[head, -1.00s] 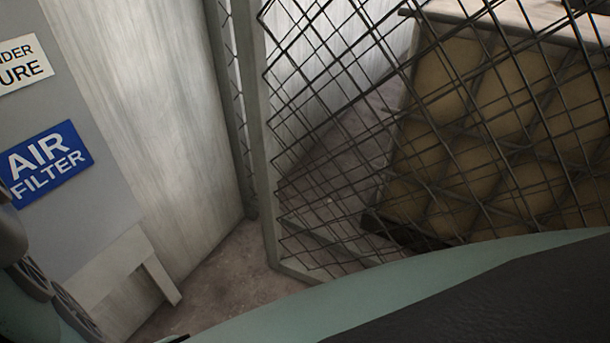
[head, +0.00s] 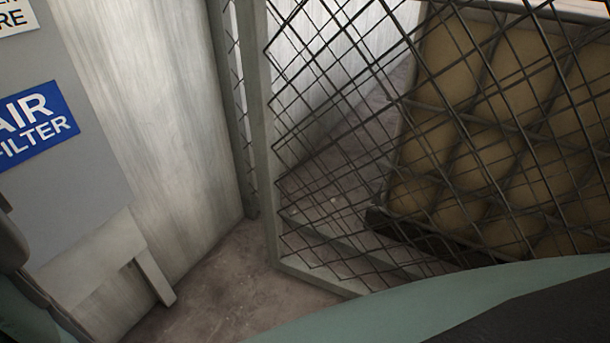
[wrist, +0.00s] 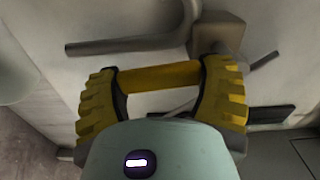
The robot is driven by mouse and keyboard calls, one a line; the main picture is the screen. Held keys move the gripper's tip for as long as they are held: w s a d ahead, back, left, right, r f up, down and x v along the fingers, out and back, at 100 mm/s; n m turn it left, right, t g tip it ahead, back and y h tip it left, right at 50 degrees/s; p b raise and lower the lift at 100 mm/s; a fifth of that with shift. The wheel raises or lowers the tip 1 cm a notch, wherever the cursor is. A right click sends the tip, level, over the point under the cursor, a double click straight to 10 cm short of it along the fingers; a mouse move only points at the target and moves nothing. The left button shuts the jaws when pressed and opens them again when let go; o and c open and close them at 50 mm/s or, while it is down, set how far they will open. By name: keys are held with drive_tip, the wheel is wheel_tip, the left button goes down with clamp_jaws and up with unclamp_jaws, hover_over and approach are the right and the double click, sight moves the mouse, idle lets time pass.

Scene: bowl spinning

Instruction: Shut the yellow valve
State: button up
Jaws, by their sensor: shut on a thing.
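In the wrist view, the yellow valve's handle (wrist: 158,77) is a smooth yellow bar lying across the picture. My gripper (wrist: 160,80) has two ridged yellow fingers with dark inner edges, one at each end of the bar. The fingers are closed on the bar's ends. The beige block (wrist: 218,33) lies just above the right finger; how it joins the handle is hidden. The head view shows neither the valve nor my gripper.
In the wrist view, a grey bent pipe (wrist: 130,44) runs above the handle, near a pale panel. In the head view, a wire mesh fence (head: 340,150) stands before large tan filters (head: 480,130). A blue AIR FILTER sign (head: 35,125) is at left. Bare floor (head: 220,280) shows between.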

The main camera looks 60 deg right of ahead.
drive_tip(key=shift+s+a+m, duration=0.1)
drive_tip(key=shift+a+m, duration=0.3)
idle(0.3)
drive_tip(key=o, duration=1.2)
drive_tip(key=shift+s+a, duration=0.1)
drive_tip(key=shift+s, duration=0.05)
drive_tip(key=shift+o, duration=0.3)
